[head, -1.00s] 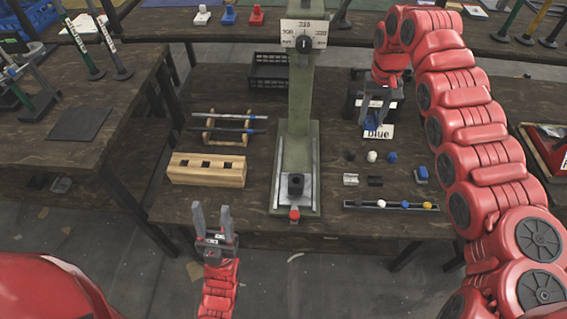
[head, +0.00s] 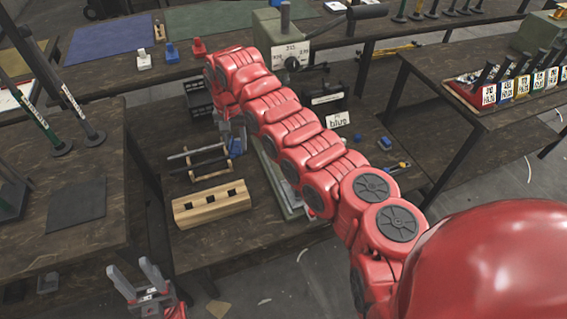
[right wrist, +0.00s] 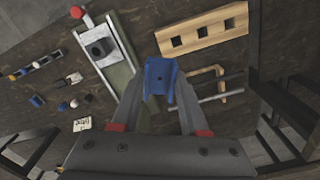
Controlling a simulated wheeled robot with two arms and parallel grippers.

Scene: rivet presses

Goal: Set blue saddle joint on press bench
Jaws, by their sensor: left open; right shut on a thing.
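The blue saddle joint (right wrist: 160,77) is between the fingers of my right gripper (right wrist: 157,90), which is shut on it. In the head view the joint (head: 237,147) hangs near the back of the press bench (head: 215,240), by the rod rack. The green press (head: 270,28) stands on this bench, with its column and bed largely hidden behind my right arm. The right wrist view shows its bed (right wrist: 122,70) with a dark block (right wrist: 98,49) on it, left of the joint. My left gripper (head: 131,267) is open and empty before the bench's front left corner.
A wooden block with square holes (head: 211,204) and a rack with rods (head: 200,160) stand left of the press. A "blue" card (head: 338,119) lies at the bench's right. Small parts (right wrist: 67,80) sit beyond the press bed. A side table (head: 75,170) is at the left.

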